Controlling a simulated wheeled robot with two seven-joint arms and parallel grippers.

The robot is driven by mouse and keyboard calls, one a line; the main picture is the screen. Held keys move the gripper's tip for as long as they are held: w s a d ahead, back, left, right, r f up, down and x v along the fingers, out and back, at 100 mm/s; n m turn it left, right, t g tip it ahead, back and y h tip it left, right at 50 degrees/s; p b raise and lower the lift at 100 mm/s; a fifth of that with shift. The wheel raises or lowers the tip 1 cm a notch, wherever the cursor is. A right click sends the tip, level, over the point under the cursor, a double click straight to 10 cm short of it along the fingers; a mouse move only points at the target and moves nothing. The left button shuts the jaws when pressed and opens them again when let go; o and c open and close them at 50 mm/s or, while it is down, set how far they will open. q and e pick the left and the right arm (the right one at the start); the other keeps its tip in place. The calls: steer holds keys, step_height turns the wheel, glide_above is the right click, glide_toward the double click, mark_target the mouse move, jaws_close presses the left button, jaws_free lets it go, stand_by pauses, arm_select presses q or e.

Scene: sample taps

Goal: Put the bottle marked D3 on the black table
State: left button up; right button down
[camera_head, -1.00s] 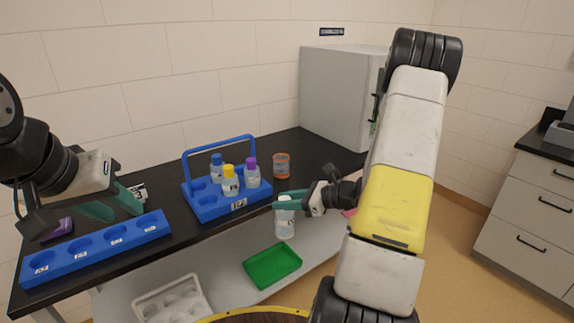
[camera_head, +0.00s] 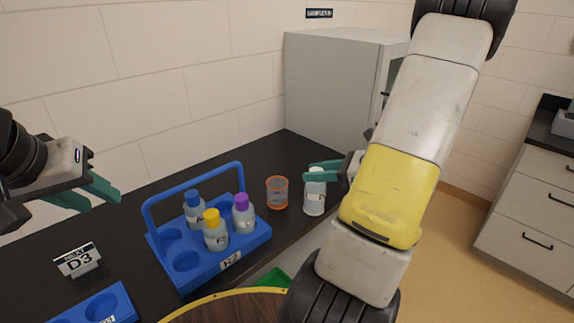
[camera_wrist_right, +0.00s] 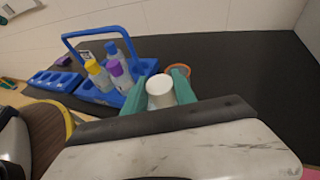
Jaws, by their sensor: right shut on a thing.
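A clear bottle with a white cap (camera_head: 314,197) is held upright in my right gripper (camera_head: 322,172). Its label is partly in view but too small to read surely. My right gripper is shut around its upper part, and the white cap (camera_wrist_right: 159,86) shows between the teal fingers in the right wrist view. The bottle is at the front edge of the black table (camera_head: 300,150), beside an orange-rimmed beaker; I cannot tell if its base touches the top. My left gripper (camera_head: 98,192) is open and empty above the table's left part. A sign reading D3 (camera_head: 78,260) stands on the table.
A blue carrier (camera_head: 182,262) with blue-, yellow- and purple-capped bottles stands left of the orange-rimmed beaker (camera_head: 277,192). A blue rack (camera_head: 100,305) is at lower left. A grey cabinet (camera_head: 335,85) stands at the back. Bare tabletop lies behind the beaker.

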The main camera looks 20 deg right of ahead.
steer(key=w+d+f, duration=0.2)
steer(key=w, duration=0.4)
steer(key=w+d+f, duration=0.2)
steer(key=w+f, duration=0.1)
steer(key=w, duration=0.4)
steer(key=shift+w+d, duration=0.3)
steer(key=c, duration=1)
jaws_free()
steer(key=shift+f, duration=0.1)
